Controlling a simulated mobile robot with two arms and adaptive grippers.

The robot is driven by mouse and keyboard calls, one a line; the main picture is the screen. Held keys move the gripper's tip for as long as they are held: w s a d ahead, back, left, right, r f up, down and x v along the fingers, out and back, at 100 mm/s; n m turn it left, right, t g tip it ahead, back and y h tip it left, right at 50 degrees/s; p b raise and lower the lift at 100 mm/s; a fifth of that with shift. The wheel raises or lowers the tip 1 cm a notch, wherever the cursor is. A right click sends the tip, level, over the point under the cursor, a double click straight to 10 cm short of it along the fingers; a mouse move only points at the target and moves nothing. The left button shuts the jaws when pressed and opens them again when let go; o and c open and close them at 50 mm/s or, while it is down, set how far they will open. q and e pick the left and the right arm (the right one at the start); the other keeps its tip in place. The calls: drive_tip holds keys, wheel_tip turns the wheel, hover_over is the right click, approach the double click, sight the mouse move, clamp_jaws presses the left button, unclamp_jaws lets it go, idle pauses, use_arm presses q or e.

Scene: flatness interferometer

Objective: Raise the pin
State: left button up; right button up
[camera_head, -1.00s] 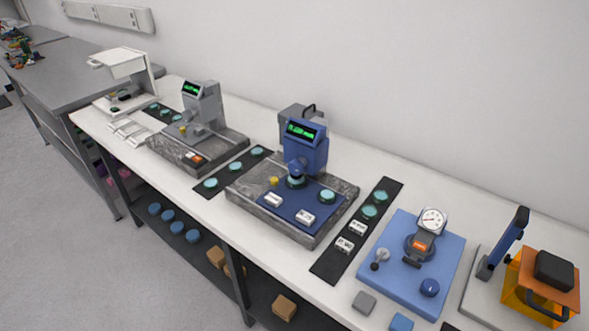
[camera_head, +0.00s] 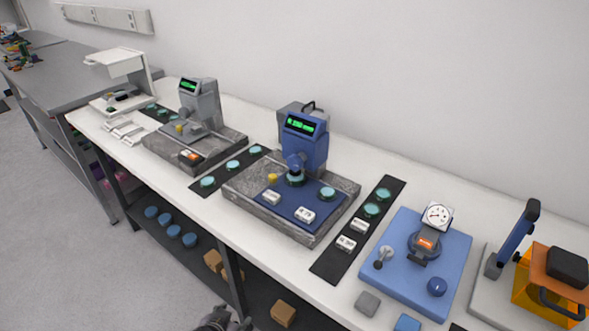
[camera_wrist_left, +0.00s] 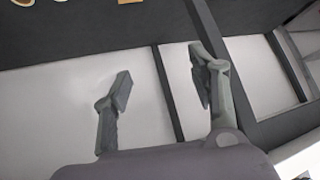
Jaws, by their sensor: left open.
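The blue gauge stand (camera_head: 304,145) with a green display stands on a dark stone plate (camera_head: 240,205) in mid-bench. Its probe sits low over a teal disc (camera_head: 295,180) on a blue mat; whether they touch is too small to tell. Farther right, a dial gauge (camera_head: 438,215) stands on a blue base (camera_head: 400,285) with a small grey lever (camera_head: 385,254) and a blue knob (camera_head: 437,287). I cannot tell which part is the pin. My left gripper (camera_head: 222,322) shows at the lower edge, below the bench front. In the left wrist view it is open and empty (camera_wrist_left: 160,76).
A second, grey gauge stand (camera_head: 200,105) is at the left. Dark strips (camera_head: 325,267) carry discs and labelled blocks. An orange box (camera_head: 550,290) is at far right. The lower shelf (camera_head: 262,292) holds brown blocks and blue discs. Floor in front of the bench is clear.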

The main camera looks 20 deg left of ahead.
sight(293, 165)
use_arm(q)
drive_tip(key=w+d+r+t+h+b, duration=0.1)
drive_tip(key=w+d+r+t+h, duration=0.2)
drive_tip(key=r, duration=0.9)
drive_tip(key=w+d+r+m+t, duration=0.1)
drive_tip(key=w+r+t, duration=0.25)
drive_tip(key=r, duration=0.85)
drive_tip(key=w+d+r+t+h+b, duration=0.1)
drive_tip(key=w+r+t+h, duration=0.3)
drive_tip(key=r, duration=0.7)
drive_tip(key=shift+g+y, duration=0.75)
drive_tip(key=shift+y, duration=0.15)
drive_tip(key=p+x, duration=0.3)
drive_tip(key=x, duration=1.4)
drive_tip(key=shift+r, duration=0.1)
drive_tip(key=shift+s, duration=0.1)
drive_tip(key=c, duration=1.2)
drive_tip(key=shift+o, duration=0.2)
